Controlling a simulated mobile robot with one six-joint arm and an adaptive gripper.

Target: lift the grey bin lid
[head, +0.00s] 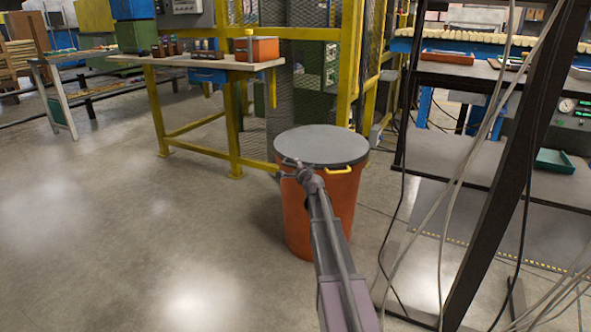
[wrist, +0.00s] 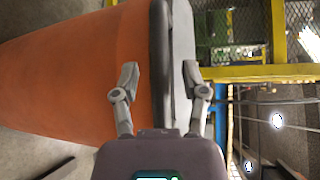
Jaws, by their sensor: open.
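The grey round lid (head: 322,146) lies flat on top of an orange bin (head: 292,215). In the wrist view the lid (wrist: 172,25) shows edge-on, beside the orange bin wall (wrist: 70,75). My gripper (head: 290,166) is at the near left side of the lid's rim. In the wrist view my gripper (wrist: 161,78) is open, with one finger over the orange wall below the rim and the other on the lid's top side. The lid's edge lies between the fingers. Whether either finger touches it I cannot tell.
A yellow handle (head: 338,170) sticks out from the bin's side. A yellow-framed mesh fence (head: 350,60) stands behind the bin. A dark shelf rack (head: 480,170) with hanging cables is on the right. A workbench (head: 200,62) stands at back left. The left floor is clear.

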